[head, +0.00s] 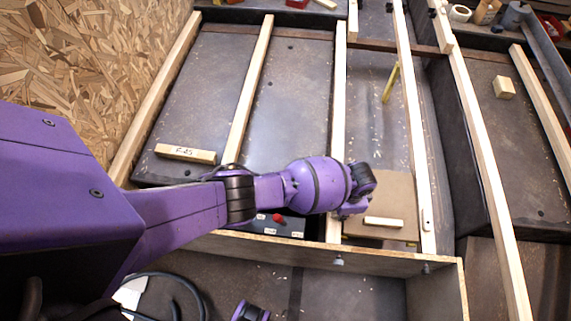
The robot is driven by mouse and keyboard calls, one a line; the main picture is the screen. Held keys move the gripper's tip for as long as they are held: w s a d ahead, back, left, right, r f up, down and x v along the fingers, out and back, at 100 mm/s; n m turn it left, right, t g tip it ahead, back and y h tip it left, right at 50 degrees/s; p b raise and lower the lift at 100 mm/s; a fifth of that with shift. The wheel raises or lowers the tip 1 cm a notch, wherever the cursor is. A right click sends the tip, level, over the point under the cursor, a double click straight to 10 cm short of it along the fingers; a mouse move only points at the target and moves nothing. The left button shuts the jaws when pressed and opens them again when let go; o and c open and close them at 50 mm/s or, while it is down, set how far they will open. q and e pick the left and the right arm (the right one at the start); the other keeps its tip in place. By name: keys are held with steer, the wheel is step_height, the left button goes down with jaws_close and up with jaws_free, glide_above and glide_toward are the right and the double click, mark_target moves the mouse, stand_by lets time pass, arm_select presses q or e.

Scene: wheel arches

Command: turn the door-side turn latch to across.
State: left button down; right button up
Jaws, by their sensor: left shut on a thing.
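A brown square panel (395,190) lies between two pale wooden strips, with a pale wooden bar (384,222) across its lower part. A small pale turn latch (427,220) sits on the right strip beside the panel and lies along the strip. My left gripper (352,208) is at the panel's left edge, over the left strip. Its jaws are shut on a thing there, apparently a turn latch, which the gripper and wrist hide. I cannot tell which way that latch points. My right gripper does not show.
A marked wood block (185,153) and a yellow stick (390,83) lie on the dark panels. A red knob (277,217) is below my left wrist. A wooden ledge (300,251) runs along the front. Another wood block (503,87) is at right. Chipboard (90,60) stands at left.

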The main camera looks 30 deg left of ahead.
arm_select(q)
steer(key=shift+s+m, duration=0.1)
steer(key=shift+m, duration=1)
steer(key=c, duration=1.6)
jaws_free()
steer(key=shift+d, duration=0.1)
steer(key=shift+c, duration=0.2)
steer(key=shift+r, duration=0.1)
steer(key=shift+w+r, duration=0.2)
steer(key=shift+r, duration=0.3)
step_height(320, 180, up, 11)
steer(key=shift+s, duration=0.15)
steer(key=shift+f, duration=0.1)
